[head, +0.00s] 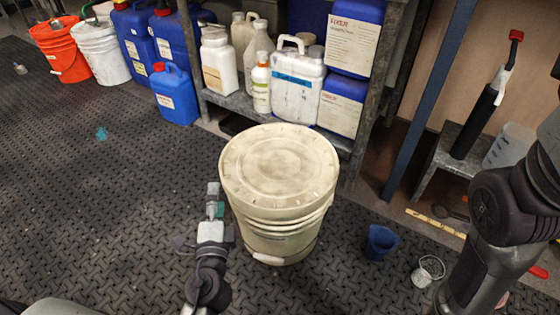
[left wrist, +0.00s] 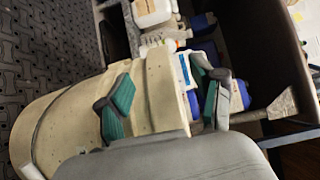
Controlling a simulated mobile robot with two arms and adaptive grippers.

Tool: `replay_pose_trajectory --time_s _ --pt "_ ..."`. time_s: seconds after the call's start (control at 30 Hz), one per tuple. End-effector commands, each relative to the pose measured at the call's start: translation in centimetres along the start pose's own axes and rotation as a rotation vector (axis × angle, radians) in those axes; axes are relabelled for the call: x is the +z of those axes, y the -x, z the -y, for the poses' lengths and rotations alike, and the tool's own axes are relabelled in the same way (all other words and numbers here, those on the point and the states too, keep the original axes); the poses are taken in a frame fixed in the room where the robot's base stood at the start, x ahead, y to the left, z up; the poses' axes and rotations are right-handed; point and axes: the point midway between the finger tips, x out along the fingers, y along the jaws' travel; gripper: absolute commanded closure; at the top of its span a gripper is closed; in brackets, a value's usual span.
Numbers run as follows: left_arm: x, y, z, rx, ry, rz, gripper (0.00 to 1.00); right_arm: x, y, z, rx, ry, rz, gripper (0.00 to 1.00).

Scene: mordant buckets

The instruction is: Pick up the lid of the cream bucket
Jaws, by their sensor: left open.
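The cream bucket (head: 275,235) stands upright on the dark floor in the middle of the head view. Its round, scuffed cream lid (head: 280,165) sits on top. My left gripper (head: 213,198) is at the lid's left edge, open, with nothing held. In the left wrist view, the teal-padded fingers (left wrist: 165,100) are spread apart, with the bucket's cream rim area showing between and behind them. I cannot tell whether a finger touches the lid. My right arm shows at the right of the head view, but its gripper is out of sight.
A shelf (head: 235,100) with white bottles and blue canisters stands close behind the bucket. An orange bucket (head: 62,55) and a white bucket (head: 100,52) stand far left. A blue cup (head: 381,242) and a small white pail (head: 425,272) are on the floor to the right. Left floor is mostly clear.

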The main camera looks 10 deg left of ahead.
Motion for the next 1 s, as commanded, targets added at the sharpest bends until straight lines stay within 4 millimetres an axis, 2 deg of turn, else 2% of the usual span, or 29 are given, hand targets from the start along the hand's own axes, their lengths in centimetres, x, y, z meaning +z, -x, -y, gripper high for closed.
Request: replay_pose_trajectory --time_s 0.27,0.53,0.83,0.87,1.0 --pt "-0.1 -2.3 -0.1 -0.002 0.001 0.0 0.33 0.3 0.3 -0.1 0.004 -0.003 0.011 1.0" --pt "-0.3 -6.2 -0.5 -0.002 0.0 -0.002 0.33 0.1 0.0 0.0 -0.001 -0.002 -0.001 1.0" --pt "-0.3 -6.7 -0.6 0.001 0.001 -0.001 0.33 0.1 0.0 0.0 0.0 -0.002 0.001 1.0" --pt "-0.3 -6.7 -0.6 0.001 0.001 -0.001 0.35 0.1 0.1 0.0 0.0 -0.002 0.001 1.0" --pt "-0.3 -6.7 -0.6 0.001 0.001 -0.001 0.58 0.1 0.1 0.0 0.001 -0.003 0.003 1.0"
